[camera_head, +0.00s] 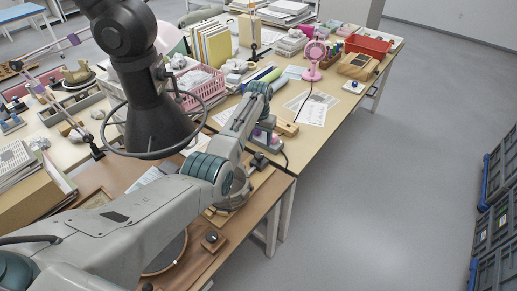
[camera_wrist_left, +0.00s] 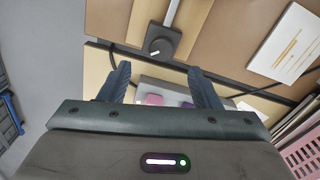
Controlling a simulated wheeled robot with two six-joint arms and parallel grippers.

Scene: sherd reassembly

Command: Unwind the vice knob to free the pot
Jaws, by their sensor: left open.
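The vice knob (camera_wrist_left: 160,42) is dark with a pale mark, at the end of a pale metal rod, in the left wrist view. It appears as a small dark shape (camera_head: 258,161) beside my arm in the head view. My left gripper (camera_wrist_left: 160,82) is open, its two fingers apart with nothing held between them. The knob lies beyond the fingertips in the picture; I see no contact. I cannot make out the pot; my arm covers much of the near table. My right gripper is not in view.
Pink and purple items (camera_wrist_left: 155,99) show behind the fingers. A pink basket (camera_head: 203,88), a pink fan (camera_head: 314,58) and a red tray (camera_head: 368,44) stand on the tables. A dark lamp-like column (camera_head: 150,100) with a hoop hangs close. Floor (camera_head: 390,170) at right is clear.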

